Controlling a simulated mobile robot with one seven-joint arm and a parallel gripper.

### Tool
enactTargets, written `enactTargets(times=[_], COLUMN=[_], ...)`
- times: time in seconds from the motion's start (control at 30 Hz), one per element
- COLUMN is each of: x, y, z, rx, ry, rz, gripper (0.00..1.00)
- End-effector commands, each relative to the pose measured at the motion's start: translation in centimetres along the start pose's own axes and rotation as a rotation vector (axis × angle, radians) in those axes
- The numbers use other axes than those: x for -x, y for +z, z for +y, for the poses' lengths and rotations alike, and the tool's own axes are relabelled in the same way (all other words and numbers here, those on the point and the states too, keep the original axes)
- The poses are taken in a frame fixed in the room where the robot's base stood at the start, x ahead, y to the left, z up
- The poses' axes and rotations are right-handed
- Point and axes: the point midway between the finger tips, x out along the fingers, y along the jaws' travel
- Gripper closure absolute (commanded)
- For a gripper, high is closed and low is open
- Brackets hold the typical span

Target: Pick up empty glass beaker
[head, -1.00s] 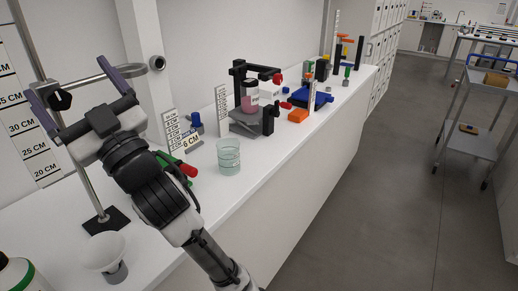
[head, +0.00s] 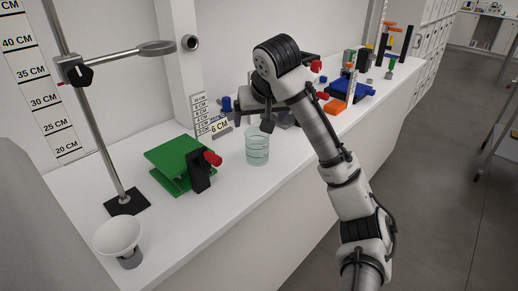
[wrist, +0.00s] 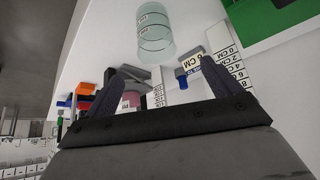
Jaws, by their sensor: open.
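The glass beaker (head: 257,151) is clear with a faint green tint and dark markings. It stands upright on the white bench and looks empty. In the wrist view the beaker (wrist: 155,38) shows beyond the fingertips, at the top of the picture. My gripper (head: 252,112) is above and close to the beaker in the head view, its fingers partly hidden by my own wrist. In the wrist view my gripper (wrist: 167,72) has its two fingers spread, with nothing held between them. The beaker is apart from the fingers there.
A green lab jack with a red knob (head: 178,163) stands left of the beaker. A 6 CM sign (head: 219,127) and ruler plate are behind it. A ring stand (head: 125,204) and white funnel cup (head: 118,237) are further left. An orange block (head: 335,107) lies to the right.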

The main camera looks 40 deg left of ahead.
Motion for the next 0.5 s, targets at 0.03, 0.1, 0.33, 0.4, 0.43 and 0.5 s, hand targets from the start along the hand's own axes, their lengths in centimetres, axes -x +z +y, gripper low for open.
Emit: enactTargets(times=[0.03,0.1,0.33,0.4,0.43,0.5], x=[-0.5,-1.5,-5.9,-6.9,-7.3,-8.0], y=[0.2,0.3,0.2,0.2,0.1,0.2], z=[0.1,0.1,0.2,0.2,0.2,0.2], rx=[-0.003,-0.005,-0.005,-0.004,-0.003,-0.002], ry=[0.0,-0.001,0.002,0.003,0.003,0.003], rz=[-0.011,-0.015,-0.014,-0.012,-0.011,-0.01], gripper=[0.1,0.1,0.1,0.1,0.1,0.1])
